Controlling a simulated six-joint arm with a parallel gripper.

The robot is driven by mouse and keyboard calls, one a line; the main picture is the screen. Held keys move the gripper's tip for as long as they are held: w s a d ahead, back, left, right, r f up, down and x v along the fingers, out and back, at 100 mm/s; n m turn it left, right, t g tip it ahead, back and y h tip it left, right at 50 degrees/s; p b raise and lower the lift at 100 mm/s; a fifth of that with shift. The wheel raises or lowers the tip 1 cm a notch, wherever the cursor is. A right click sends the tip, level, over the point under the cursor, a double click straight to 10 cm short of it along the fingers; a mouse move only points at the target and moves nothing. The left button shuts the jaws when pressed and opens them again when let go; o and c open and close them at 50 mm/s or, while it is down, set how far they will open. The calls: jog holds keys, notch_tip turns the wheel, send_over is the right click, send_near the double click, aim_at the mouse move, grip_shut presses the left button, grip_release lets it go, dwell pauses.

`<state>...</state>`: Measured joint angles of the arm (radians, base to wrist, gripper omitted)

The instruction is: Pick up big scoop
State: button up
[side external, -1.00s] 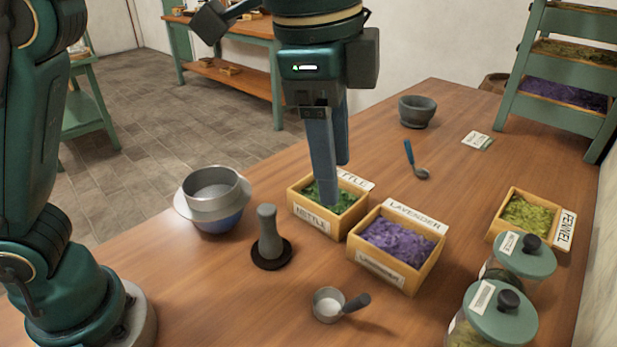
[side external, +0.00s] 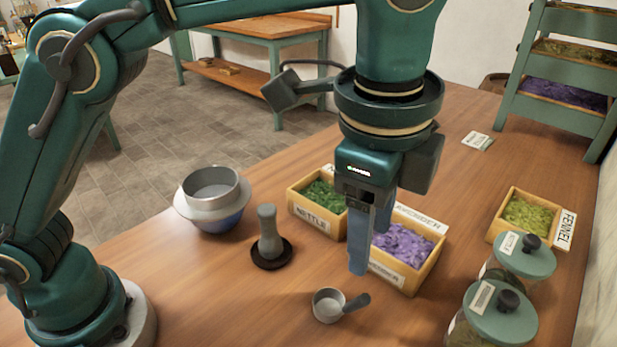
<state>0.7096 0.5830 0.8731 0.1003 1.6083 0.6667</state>
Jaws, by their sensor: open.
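The big scoop (side external: 327,305), a round metal cup with a short dark handle (side external: 356,302), lies on the wooden table at the front centre. My gripper (side external: 370,252) points down with its two blue-grey fingers apart and nothing between them. Its fingertips appear above the scoop and slightly behind it in the picture, in front of the lavender box. They do not touch the scoop. The whole scoop is visible.
The lavender box (side external: 428,272) and nettle box (side external: 317,219) stand behind the scoop. A pestle on a dark base (side external: 268,240) and stacked bowls (side external: 212,200) are left. Lidded jars (side external: 500,314) and a fennel box (side external: 497,228) are right. Bare table surrounds the scoop.

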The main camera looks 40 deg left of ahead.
aim_at(359, 295)
notch_tip(359, 295, down, 10)
jog(key=shift+f, duration=0.15)
jog(key=shift+w+a+f, duration=0.1)
jog(key=shift+w+f, duration=0.05)
jog(key=shift+f, duration=1.3)
jog(key=shift+w+f, duration=0.15)
jog(key=shift+f, duration=1.25)
grip_shut()
